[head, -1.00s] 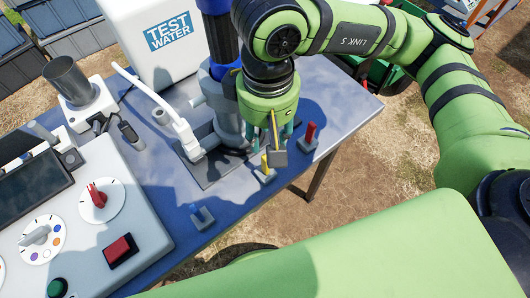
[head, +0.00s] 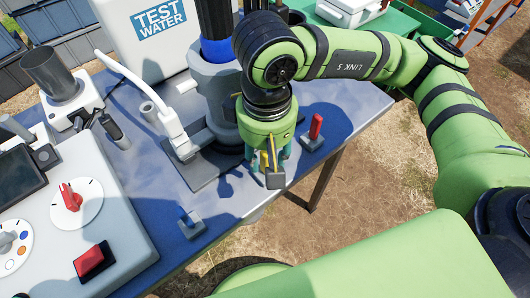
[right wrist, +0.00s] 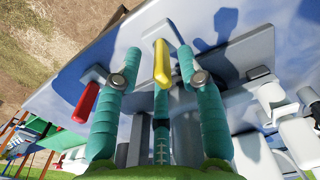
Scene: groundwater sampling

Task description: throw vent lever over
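Three small levers on grey bases stand along the table's near edge: a blue one (head: 187,219), a yellow one (head: 263,160) and a red one (head: 316,127). No readable label shows which is the vent lever. My right gripper (head: 268,158) points down over the yellow lever and partly hides it. In the right wrist view, the teal fingers of my right gripper (right wrist: 159,72) are spread on both sides of the yellow lever (right wrist: 161,63), with visible gaps. The red lever (right wrist: 87,102) is outside the fingers, at left. My left gripper is not in view.
A grey pump-like fitting with a white handle (head: 139,85) stands just behind the gripper. A control box with a red knob (head: 67,197) and red switch (head: 93,260) is at left. A white TEST WATER container (head: 160,50) stands behind. Bare ground lies beyond the near edge.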

